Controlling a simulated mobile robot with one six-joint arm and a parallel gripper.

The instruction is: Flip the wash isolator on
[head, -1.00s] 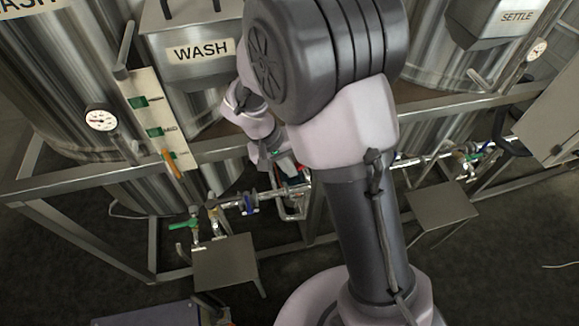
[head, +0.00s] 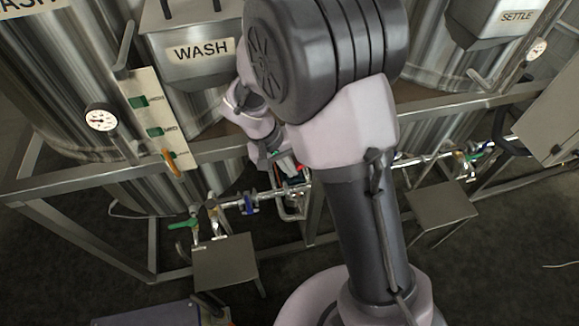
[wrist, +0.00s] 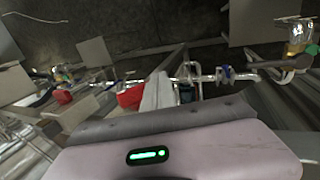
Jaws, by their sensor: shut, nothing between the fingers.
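A red part (head: 299,167), likely the wash isolator, shows at the lower pipework right of the WASH panel in the head view. In the wrist view a red part (wrist: 130,96) sits beside a pale block. Its switch position is too small to tell. My gripper (head: 281,161) is shut and empty, close to the red part on its left. Contact cannot be told, and my arm hides part of the area. The WASH label (head: 201,49) is on the steel box above.
A pipe with a blue-handled valve (head: 249,204) and a green-handled valve (head: 184,224) runs low at the left. A steel frame rail (head: 90,176) crosses in front of the tanks. A small plate stand (head: 225,262) stands before it. Another red part (wrist: 63,97) shows left in the wrist view.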

